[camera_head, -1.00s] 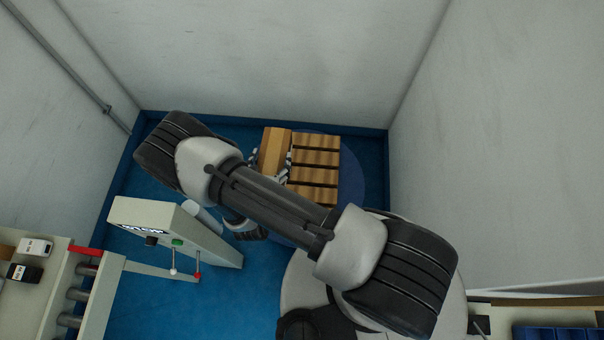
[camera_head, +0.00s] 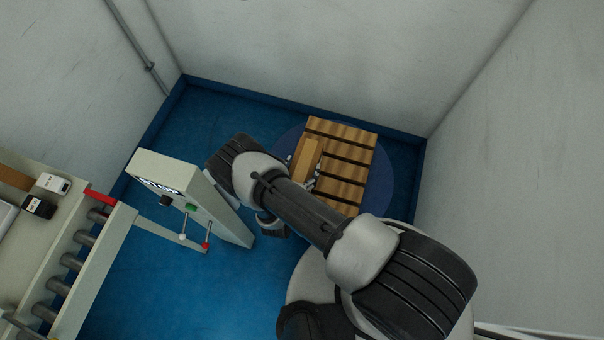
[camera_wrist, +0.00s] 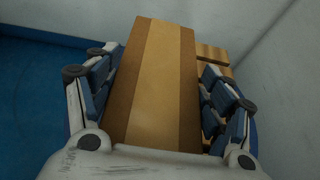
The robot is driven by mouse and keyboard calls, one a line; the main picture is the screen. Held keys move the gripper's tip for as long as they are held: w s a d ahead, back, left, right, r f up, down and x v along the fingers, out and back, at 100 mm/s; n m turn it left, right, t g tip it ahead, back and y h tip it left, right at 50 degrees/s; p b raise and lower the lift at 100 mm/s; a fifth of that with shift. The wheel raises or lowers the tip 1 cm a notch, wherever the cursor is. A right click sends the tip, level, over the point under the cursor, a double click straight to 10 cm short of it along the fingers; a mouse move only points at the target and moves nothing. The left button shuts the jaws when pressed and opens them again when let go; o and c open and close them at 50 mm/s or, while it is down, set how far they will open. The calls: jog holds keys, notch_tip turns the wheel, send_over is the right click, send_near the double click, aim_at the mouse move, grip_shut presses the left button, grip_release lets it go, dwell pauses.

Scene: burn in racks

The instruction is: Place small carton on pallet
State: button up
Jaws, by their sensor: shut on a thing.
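The small carton (camera_wrist: 155,80) is a brown box with a lighter tape strip along its top. It fills the middle of the wrist view. My gripper (camera_wrist: 158,98) is shut on it, with blue-padded fingers on both sides. In the head view the carton (camera_head: 308,158) shows beyond my arm, over the left part of the wooden slatted pallet (camera_head: 343,167). I cannot tell whether it touches the slats. Some pallet slats (camera_wrist: 213,54) show behind the carton in the wrist view. My arm hides the near left part of the pallet.
A grey control post (camera_head: 190,195) with small levers stands left of my arm. A roller conveyor (camera_head: 75,262) is at the lower left. White walls (camera_head: 310,60) close in the back and right. Blue floor (camera_head: 225,115) is clear left of the pallet.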

jog(key=shift+f+b, duration=0.8)
jog(key=shift+f, duration=1.2)
jog(key=shift+f, duration=0.2)
jog(key=o, duration=2.1)
jog(key=shift+c, duration=0.2)
jog(key=shift+r, duration=0.1)
